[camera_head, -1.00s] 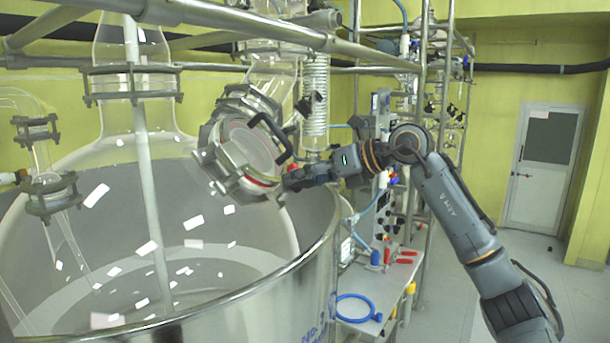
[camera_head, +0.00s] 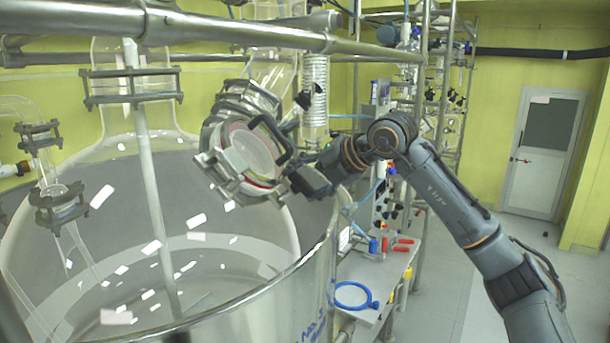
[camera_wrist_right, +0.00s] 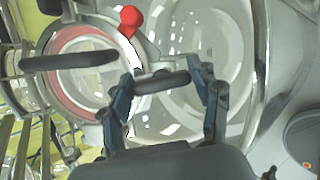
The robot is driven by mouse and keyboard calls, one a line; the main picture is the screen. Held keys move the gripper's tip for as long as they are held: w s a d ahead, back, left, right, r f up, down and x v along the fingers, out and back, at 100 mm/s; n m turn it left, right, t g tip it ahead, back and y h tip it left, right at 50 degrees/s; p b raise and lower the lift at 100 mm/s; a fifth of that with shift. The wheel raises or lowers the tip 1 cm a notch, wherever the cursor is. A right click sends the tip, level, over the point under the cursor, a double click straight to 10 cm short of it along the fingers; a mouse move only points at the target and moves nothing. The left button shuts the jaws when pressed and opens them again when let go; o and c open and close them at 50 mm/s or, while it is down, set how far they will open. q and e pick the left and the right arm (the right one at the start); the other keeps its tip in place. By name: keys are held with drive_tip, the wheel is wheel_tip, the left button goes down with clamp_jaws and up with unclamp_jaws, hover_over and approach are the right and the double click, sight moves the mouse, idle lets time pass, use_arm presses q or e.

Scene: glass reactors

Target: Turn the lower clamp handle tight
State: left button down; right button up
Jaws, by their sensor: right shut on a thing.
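The round glass port (camera_head: 246,152) with its metal clamp ring hangs over the vessel's rim, left of my right gripper. A black bar handle (camera_head: 270,138) spans the port's cover; it also shows in the right wrist view (camera_wrist_right: 70,59). My right gripper (camera_head: 292,186) is at the lower right edge of the ring. In the right wrist view, the gripper (camera_wrist_right: 172,85) has its fingers on the two ends of a short dark bar, the lower clamp handle (camera_wrist_right: 162,79). In the head view the gripper hides this handle. My left gripper is not clearly in view.
The large glass vessel's steel rim (camera_head: 290,268) runs below the port. Metal pipes (camera_head: 230,28) cross above. A red knob (camera_wrist_right: 131,17) sits beside the port in the wrist view. A shelf with a blue hose (camera_head: 352,296) stands to the right.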

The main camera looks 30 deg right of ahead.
drive_tip(key=shift+m+g+p, duration=0.3)
drive_tip(key=shift+m+p, duration=0.1)
drive_tip(key=shift+m, duration=0.6)
drive_tip(key=shift+f+h, duration=0.1)
drive_tip(key=shift+h, duration=0.2)
drive_tip(key=o, duration=1.1)
drive_tip(key=shift+o, duration=0.2)
drive_tip(key=v, duration=1.2)
